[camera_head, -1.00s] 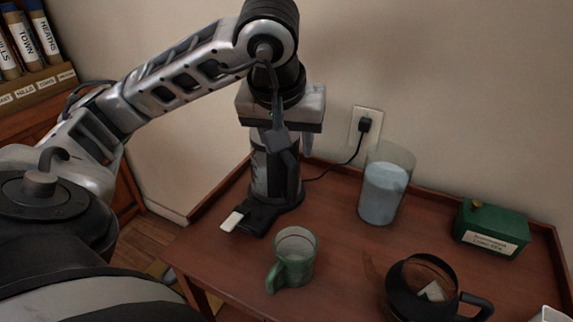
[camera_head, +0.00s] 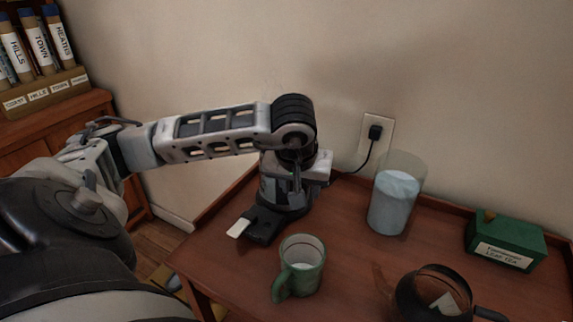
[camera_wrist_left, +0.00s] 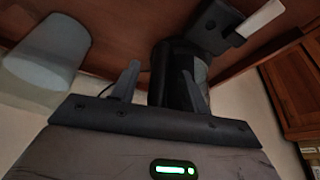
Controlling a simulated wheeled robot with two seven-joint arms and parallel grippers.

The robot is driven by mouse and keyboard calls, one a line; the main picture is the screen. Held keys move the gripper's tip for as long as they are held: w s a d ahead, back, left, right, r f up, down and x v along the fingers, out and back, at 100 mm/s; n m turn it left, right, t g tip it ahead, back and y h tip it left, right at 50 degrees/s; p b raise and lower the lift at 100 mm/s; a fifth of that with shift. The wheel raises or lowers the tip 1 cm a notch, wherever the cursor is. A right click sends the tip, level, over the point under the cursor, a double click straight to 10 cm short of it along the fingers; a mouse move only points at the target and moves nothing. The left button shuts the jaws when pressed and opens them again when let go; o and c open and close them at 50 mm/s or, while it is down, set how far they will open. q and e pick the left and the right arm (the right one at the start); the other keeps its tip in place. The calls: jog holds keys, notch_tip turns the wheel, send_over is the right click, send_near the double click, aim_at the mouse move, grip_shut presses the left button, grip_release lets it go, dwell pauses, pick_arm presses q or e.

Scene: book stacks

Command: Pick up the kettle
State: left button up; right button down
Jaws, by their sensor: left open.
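The kettle (camera_head: 268,190) is a dark cylinder on a black base (camera_head: 262,226) with a pale tab, at the back left of the wooden table. My left gripper (camera_head: 297,192) is low over it and hides most of it in the head view. In the left wrist view the dark kettle body (camera_wrist_left: 172,78) shows between and beyond the two fingers of my open left gripper (camera_wrist_left: 160,85). I cannot tell whether the fingers touch it. My right gripper is not in view.
A clear jug of water (camera_head: 393,207) stands right of the kettle. A green mug (camera_head: 301,262) stands in front. A dark glass pot (camera_head: 432,292) and a green box (camera_head: 505,243) are farther right. A cord runs to the wall socket (camera_head: 375,137) behind.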

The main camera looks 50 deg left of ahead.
pick_arm(q)
jog(key=shift+x, duration=0.8)
grip_shut()
dwell(0.7)
jog(key=shift+w+a+r, duration=0.15)
jog(key=shift+r, duration=0.05)
